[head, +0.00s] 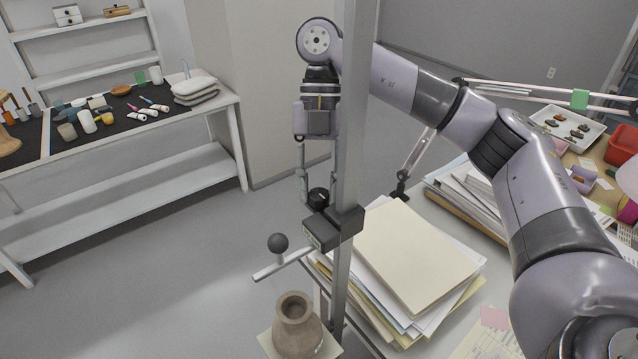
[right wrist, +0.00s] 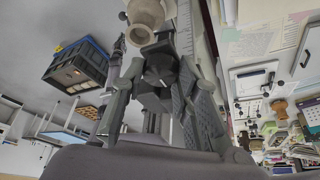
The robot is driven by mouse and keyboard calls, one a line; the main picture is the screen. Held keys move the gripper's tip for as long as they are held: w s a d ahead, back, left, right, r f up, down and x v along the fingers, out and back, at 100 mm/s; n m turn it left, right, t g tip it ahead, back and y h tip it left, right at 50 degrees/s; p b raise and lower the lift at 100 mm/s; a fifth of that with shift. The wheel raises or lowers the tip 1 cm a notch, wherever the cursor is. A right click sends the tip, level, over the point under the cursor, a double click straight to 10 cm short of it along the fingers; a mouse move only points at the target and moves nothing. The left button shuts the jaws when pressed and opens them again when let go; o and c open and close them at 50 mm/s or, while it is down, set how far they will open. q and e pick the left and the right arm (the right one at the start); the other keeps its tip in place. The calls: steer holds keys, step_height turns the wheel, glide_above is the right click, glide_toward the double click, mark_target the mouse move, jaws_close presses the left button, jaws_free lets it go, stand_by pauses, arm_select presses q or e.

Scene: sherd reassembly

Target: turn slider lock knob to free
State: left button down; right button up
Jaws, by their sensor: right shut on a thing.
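The slider (head: 322,236) is a dark block with a small green label on the upright metal post (head: 350,130). The black lock knob (head: 318,198) sits on the slider's upper left side. My right gripper (head: 317,200) points down and is shut on the knob. In the right wrist view the knob (right wrist: 160,70) shows between the two fingers of my right gripper (right wrist: 165,85). The knob's exact turn angle cannot be told. A rod with a dark ball (head: 278,243) juts out left of the slider. My left gripper is out of view.
A brown pot (head: 298,328) stands below the slider on a pale square base. Stacked folders and papers (head: 418,252) lie close right of the post. A shelf bench (head: 120,190) stands far left, with open floor between.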

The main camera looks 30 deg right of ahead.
steer(key=shift+r+n+p, duration=0.2)
steer(key=shift+n+p, duration=0.4)
steer(key=shift+p, duration=0.25)
steer(key=shift+a+n+g+h+p, duration=0.1)
steer(key=shift+n+g+h+p, duration=0.3)
steer(key=shift+n+p, duration=0.7)
steer(key=shift+n+h+p, duration=0.5)
steer(key=shift+n+p, duration=0.35)
steer(key=shift+n, duration=0.15)
steer(key=shift+a+f+n+h+p, duration=0.1)
steer(key=shift+n+h+p, duration=0.35)
steer(key=shift+n, duration=0.45)
steer(key=shift+f, duration=0.1)
steer(key=o, duration=1.2)
steer(key=shift+c, duration=0.2)
steer(key=shift+w, duration=0.1)
